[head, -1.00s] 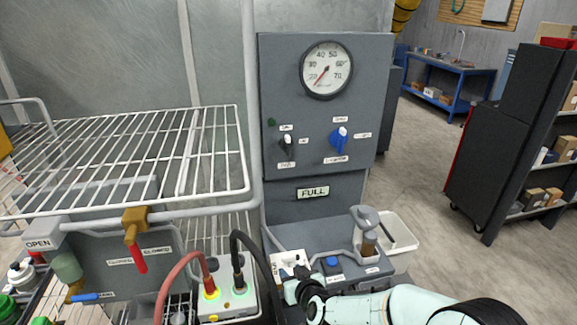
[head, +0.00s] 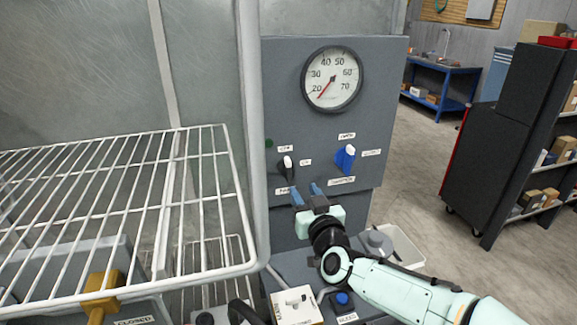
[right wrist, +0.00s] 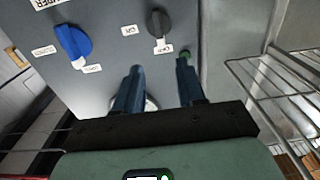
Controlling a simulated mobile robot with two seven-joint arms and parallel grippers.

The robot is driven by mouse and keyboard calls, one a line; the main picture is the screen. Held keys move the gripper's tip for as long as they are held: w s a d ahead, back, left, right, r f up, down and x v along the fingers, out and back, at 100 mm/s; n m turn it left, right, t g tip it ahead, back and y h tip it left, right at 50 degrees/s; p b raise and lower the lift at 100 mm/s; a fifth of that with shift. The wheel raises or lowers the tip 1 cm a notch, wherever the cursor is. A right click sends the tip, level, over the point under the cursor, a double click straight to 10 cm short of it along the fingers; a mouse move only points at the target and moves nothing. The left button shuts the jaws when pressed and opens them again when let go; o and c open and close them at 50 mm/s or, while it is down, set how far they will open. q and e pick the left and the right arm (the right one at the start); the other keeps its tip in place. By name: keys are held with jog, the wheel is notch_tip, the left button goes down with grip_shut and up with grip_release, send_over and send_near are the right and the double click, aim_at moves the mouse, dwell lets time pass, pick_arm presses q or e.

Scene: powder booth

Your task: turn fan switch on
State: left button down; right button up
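The fan switch is a small black knob (head: 286,172) with a white tip, on the grey control panel (head: 385,120). Its white tip points up toward the label above it; another label is at its right. It also shows in the right wrist view (right wrist: 157,22), just beyond my fingertips. My right gripper (head: 307,192) is open and empty, its blue fingers pointing at the panel just below and right of the knob. In the right wrist view the two fingers (right wrist: 160,68) stand apart, with nothing between them. My left gripper is not in view.
A blue selector knob (head: 345,158) sits right of the fan switch, near my fingers. A round gauge (head: 332,79) is above. A wire rack (head: 130,210) fills the left. A ledge with a blue button (head: 342,298) and a white bin (head: 408,246) lie below.

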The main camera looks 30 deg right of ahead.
aim_at(289, 167)
jog(key=p+x, duration=0.1)
jog(key=x, duration=1)
jog(key=shift+w+p, duration=0.3)
jog(key=shift+p, duration=0.1)
grip_shut()
